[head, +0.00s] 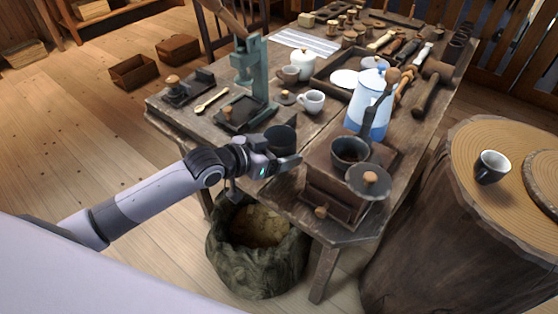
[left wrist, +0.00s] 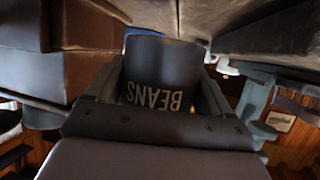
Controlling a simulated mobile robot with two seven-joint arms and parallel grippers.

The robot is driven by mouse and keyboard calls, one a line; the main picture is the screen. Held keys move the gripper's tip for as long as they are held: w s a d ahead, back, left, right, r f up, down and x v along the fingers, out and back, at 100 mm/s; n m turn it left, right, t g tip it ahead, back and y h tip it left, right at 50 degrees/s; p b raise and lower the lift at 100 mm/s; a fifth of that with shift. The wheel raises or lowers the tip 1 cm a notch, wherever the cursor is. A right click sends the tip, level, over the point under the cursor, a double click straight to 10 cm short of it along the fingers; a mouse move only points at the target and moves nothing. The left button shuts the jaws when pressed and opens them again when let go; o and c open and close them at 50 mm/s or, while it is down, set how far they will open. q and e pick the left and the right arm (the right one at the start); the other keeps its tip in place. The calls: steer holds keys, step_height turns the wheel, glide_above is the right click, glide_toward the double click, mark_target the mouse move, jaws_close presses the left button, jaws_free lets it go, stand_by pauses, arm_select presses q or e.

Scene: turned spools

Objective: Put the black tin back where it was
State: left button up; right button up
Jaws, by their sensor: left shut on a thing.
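The black tin (head: 281,138) is at the near edge of the table (head: 232,140), between the green press and the wooden grinder box. My left gripper (head: 287,163) is shut on it. In the left wrist view the tin (left wrist: 160,75) fills the space between the two fingers, with "BEANS" on its side upside down in the picture. In the head view the gripper hides the tin's lower part, and I cannot tell whether it touches the table. My right gripper is not in view.
The grinder box (head: 333,190) with its dark bowl (head: 350,151) and knobbed lid (head: 368,184) stands just right of the gripper. The green press (head: 250,75), a white cup (head: 312,102) and a blue-white pot (head: 369,108) stand behind. A sack (head: 255,265) is below the edge.

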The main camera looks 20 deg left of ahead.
arm_select(q)
steer(key=shift+f, duration=1.65)
steer(key=shift+f, duration=0.15)
steer(key=o, duration=1)
steer(key=shift+r, duration=0.2)
steer(key=p+v, duration=0.1)
steer(key=v, duration=1.1)
steer(key=s+d+f+n+g+y, duration=0.1)
steer(key=s+f+n+y, duration=0.3)
steer(key=s+f, duration=1.1)
steer(key=shift+d+f+y, duration=0.3)
steer(key=shift+f+y, duration=0.25)
steer(key=shift+y, duration=0.05)
